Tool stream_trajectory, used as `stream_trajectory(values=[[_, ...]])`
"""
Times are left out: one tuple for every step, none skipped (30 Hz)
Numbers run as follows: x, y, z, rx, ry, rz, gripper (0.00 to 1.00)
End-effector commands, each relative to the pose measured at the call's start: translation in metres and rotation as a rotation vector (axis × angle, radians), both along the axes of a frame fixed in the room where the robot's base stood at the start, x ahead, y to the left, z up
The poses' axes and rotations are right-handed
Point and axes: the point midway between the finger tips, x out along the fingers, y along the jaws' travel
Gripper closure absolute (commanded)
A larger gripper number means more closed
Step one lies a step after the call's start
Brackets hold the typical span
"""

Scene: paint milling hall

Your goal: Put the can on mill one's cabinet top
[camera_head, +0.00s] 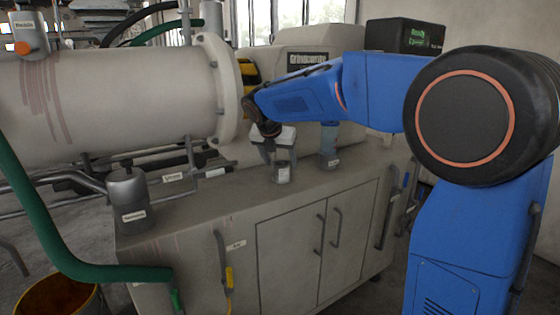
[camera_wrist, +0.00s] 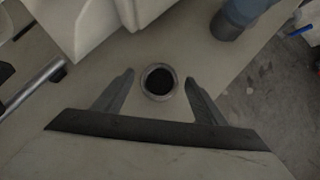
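A small grey can (camera_head: 282,173) with a pale label stands upright on the cabinet top (camera_head: 222,187). My gripper (camera_head: 273,150) is just above it, pointing down. In the wrist view the can's round, dark-centred top (camera_wrist: 158,81) lies between the tips of my gripper (camera_wrist: 160,82). The fingers are spread, with a visible gap on each side of the can. How far down the fingers reach along the can is not clear. No marking that I can read says which mill this cabinet belongs to.
A blue-grey cylinder (camera_head: 329,146) stands right of the can, close to my gripper. A dark grey canister (camera_head: 128,196) stands at the cabinet's left end. The large horizontal mill drum (camera_head: 110,105) and a green hose (camera_head: 45,225) occupy the left. The front strip of the top is clear.

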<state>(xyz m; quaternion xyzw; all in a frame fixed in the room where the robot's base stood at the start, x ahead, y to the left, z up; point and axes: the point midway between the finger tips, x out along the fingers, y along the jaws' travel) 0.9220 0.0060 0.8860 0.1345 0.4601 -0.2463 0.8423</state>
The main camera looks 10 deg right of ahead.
Motion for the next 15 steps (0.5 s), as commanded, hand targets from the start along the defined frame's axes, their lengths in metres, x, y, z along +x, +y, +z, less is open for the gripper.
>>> stream_trajectory(values=[[0.0,0.0,0.0,0.0,0.0,0.0,0.35],[0.0,0.0,0.0,0.0,0.0,0.0,0.35],[0.0,0.0,0.0,0.0,0.0,0.0,0.35],[0.0,0.0,0.0,0.0,0.0,0.0,0.35],[0.0,0.0,0.0,0.0,0.0,0.0,0.35],[0.0,0.0,0.0,0.0,0.0,0.0,0.35],[0.0,0.0,0.001,0.0,0.0,0.0,0.35],[0.0,0.0,0.001,0.0,0.0,0.0,0.35],[0.0,0.0,0.003,0.001,0.0,0.001,0.35],[-0.001,0.001,0.005,0.0,-0.001,0.001,0.35],[-0.002,0.002,0.007,0.001,-0.002,0.001,0.35],[-0.004,0.003,0.011,0.001,-0.002,0.001,0.35],[-0.006,0.004,0.014,0.001,-0.002,0.001,0.35],[-0.008,0.006,0.018,0.001,-0.002,0.001,0.35],[-0.011,0.008,0.024,0.001,-0.003,0.002,0.35]])
